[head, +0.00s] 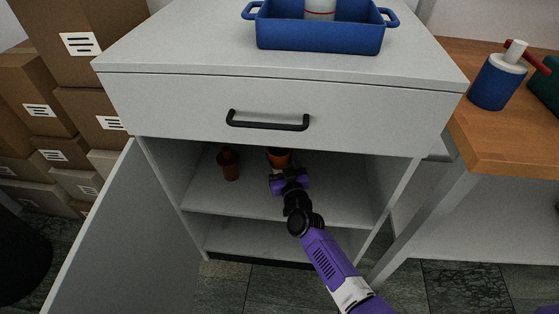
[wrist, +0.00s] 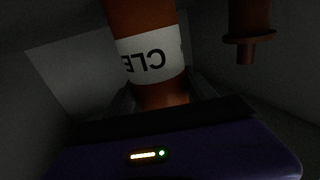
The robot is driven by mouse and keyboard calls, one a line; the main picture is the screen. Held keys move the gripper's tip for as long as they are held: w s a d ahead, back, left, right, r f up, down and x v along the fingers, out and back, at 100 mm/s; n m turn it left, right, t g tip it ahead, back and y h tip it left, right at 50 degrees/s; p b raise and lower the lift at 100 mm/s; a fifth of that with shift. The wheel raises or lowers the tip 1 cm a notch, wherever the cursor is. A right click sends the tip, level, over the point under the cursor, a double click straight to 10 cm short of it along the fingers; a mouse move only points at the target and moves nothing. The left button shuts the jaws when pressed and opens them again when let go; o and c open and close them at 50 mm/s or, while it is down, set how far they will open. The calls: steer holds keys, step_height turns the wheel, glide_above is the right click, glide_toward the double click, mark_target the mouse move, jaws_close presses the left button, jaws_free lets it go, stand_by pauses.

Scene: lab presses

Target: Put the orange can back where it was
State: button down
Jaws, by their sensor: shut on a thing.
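The orange can (head: 279,157) is inside the open cabinet, on or just above the upper shelf; I cannot tell which. My gripper (head: 283,170) reaches into the cabinet and is shut on the can. In the wrist view the can (wrist: 146,20) stands between the fingers of my gripper (wrist: 155,98), with a white label band showing letters upside down. The can's top is cut off in the wrist view, and part of it is hidden by the gripper in the head view.
A brown-orange bottle-like object (head: 229,163) stands on the shelf (head: 245,200) left of the can; it also shows in the wrist view (wrist: 249,20). The cabinet door (head: 125,240) hangs open at left. A closed drawer (head: 290,110) is above. A blue tray (head: 320,37) sits on top.

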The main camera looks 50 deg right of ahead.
steer(key=c, duration=0.7)
jaws_free()
steer(key=shift+f, duration=0.15)
steer(key=shift+c, duration=0.2)
steer(key=o, duration=0.4)
steer(key=shift+o, duration=0.2)
steer(key=shift+r, duration=0.3)
steer(key=s+a+r+n+y+p, duration=0.2)
steer(key=s+a, duration=0.7)
steer(key=s, duration=0.4)
steer(key=s+a+r+n+y+p, duration=0.1)
steer(key=s+a+r+y+p, duration=0.15)
steer(key=s+a, duration=0.8)
steer(key=s+a+r+n+y, duration=0.1)
steer(key=s+a+r+y, duration=0.1)
steer(key=s+r, duration=0.4)
steer(key=s+a+r+n+y, duration=0.1)
steer(key=s+a+r+y, duration=0.1)
steer(key=s+r, duration=0.4)
steer(key=s+a, duration=0.1)
steer(key=s, duration=0.3)
steer(key=shift+s+a+r+n+g, duration=0.3)
steer(key=shift+n+g, duration=0.1)
